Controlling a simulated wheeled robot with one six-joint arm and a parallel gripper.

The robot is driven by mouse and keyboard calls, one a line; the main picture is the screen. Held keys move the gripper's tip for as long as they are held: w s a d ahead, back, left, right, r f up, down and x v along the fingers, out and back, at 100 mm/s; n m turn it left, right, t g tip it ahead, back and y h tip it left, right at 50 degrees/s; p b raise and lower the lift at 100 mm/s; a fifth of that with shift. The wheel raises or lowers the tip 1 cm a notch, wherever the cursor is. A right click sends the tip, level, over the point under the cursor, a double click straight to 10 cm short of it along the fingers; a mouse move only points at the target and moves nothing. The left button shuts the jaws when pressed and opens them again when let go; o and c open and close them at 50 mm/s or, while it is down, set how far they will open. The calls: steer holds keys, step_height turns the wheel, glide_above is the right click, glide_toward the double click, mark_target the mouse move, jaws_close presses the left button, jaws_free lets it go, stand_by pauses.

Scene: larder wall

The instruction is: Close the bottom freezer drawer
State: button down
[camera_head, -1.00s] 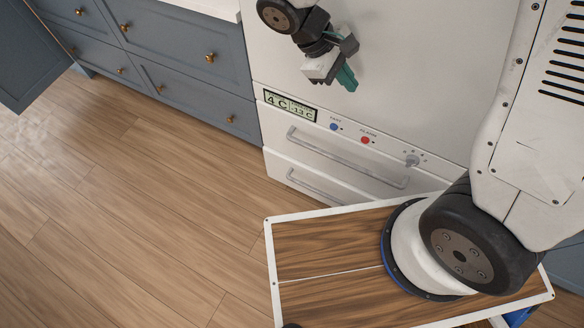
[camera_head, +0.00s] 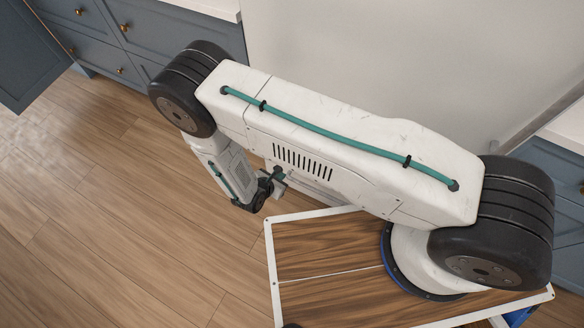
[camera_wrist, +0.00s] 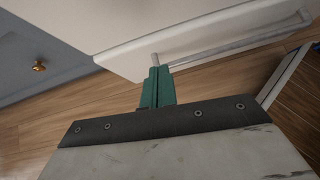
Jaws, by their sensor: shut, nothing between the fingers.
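The white freezer drawer front (camera_wrist: 125,38) fills the top of the wrist view, with a long grey bar handle (camera_wrist: 235,40) along it. I take it to be the bottom drawer, as floor shows just below it. My gripper (camera_wrist: 156,72) has its green fingers shut and empty. The fingertips overlap the left end of the handle in the picture; I cannot tell whether they touch it. In the head view my gripper (camera_head: 279,176) is low in front of the appliance, and my arm hides most of the drawers. How far the drawer stands out cannot be told.
The white appliance body (camera_head: 330,40) rises behind my arm. Blue-grey cabinets with brass knobs stand at left (camera_head: 90,45), and another blue cabinet (camera_head: 555,165) is at right. The wooden floor (camera_head: 110,210) to the left is clear.

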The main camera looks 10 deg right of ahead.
steer(key=shift+n+y, duration=0.5)
steer(key=shift+n, duration=0.1)
steer(key=x, duration=1.3)
steer(key=shift+s+a+f, duration=0.15)
steer(key=shift+a+f, duration=0.05)
steer(key=shift+f, duration=0.3)
steer(key=shift+w+d, duration=0.3)
steer(key=shift+w, duration=0.2)
steer(key=shift+w+d+r, duration=0.1)
steer(key=shift+w+d, duration=0.5)
steer(key=shift+w, duration=0.25)
